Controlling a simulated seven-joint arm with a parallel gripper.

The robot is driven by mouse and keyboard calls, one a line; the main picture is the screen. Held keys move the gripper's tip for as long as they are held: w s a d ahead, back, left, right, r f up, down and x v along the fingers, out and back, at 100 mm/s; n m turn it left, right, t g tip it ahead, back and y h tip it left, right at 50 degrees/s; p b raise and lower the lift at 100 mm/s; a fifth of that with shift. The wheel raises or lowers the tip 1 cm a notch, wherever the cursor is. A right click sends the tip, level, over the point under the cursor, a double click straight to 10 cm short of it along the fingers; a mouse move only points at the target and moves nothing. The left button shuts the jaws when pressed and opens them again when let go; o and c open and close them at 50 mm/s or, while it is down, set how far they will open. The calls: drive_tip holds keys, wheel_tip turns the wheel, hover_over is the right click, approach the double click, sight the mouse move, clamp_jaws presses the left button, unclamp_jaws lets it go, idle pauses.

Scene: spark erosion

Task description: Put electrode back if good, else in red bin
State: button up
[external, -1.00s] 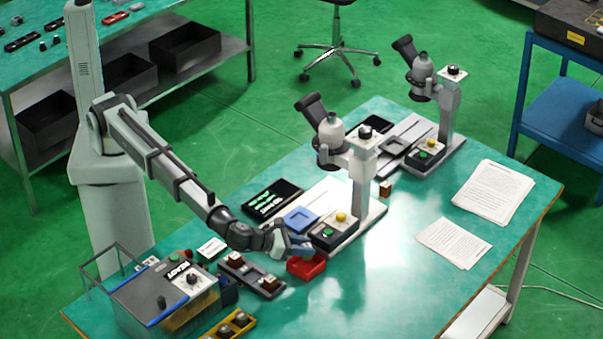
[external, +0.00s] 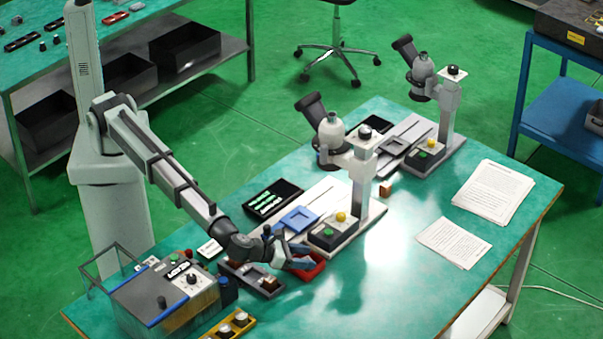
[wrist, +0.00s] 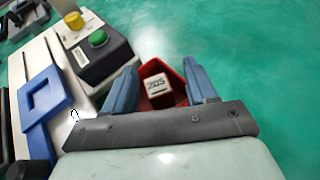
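The red bin (external: 315,270) is on the bench in front of the near microscope stand. My gripper (external: 301,257) is over it in the external view. In the wrist view, the blue fingers of my gripper (wrist: 161,88) are spread to either side of the red bin (wrist: 176,75). An electrode block (wrist: 158,88) with a pale top and a dark, hard-to-read marking shows between the fingers, at the bin. Gaps show between it and both fingers. Its underside is hidden. A dark holder (external: 232,272) lies left of the bin, with another electrode block (external: 270,284) at its right end.
The near microscope (external: 330,130) and its button box (external: 328,236) stand close behind the bin. A blue square fixture (external: 298,219) is farther back. The erosion machine (external: 165,298) is at left, with a yellow tray (external: 232,325) beside it. The bench right of the bin is clear.

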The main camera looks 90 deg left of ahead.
drive_tip(key=shift+o, duration=0.7)
drive_tip(key=v, duration=1.3)
drive_tip(key=shift+s+r, duration=0.2)
drive_tip(key=shift+s, duration=0.15)
